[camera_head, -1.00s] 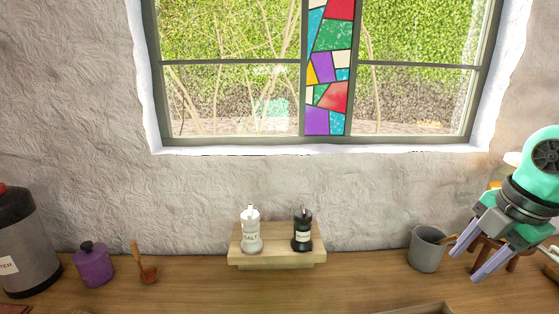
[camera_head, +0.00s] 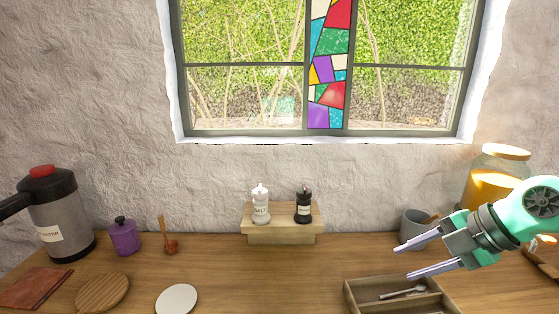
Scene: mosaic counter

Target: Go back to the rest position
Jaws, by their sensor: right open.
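My right gripper (camera_head: 413,255) comes in from the right in the head view. Its two pale fingers are apart and point left, with nothing between them. It hangs in front of the grey cup (camera_head: 411,222) and above the wooden tray (camera_head: 352,291), covering part of the cup. My left gripper is not in view.
A wooden stand (camera_head: 279,235) holds a white salt mill (camera_head: 260,207) and a black mill (camera_head: 304,207). At left are a water dispenser (camera_head: 62,215), purple jar (camera_head: 124,238), round board (camera_head: 102,293) and white disc (camera_head: 177,300). A glass jar (camera_head: 490,178) stands behind my right arm.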

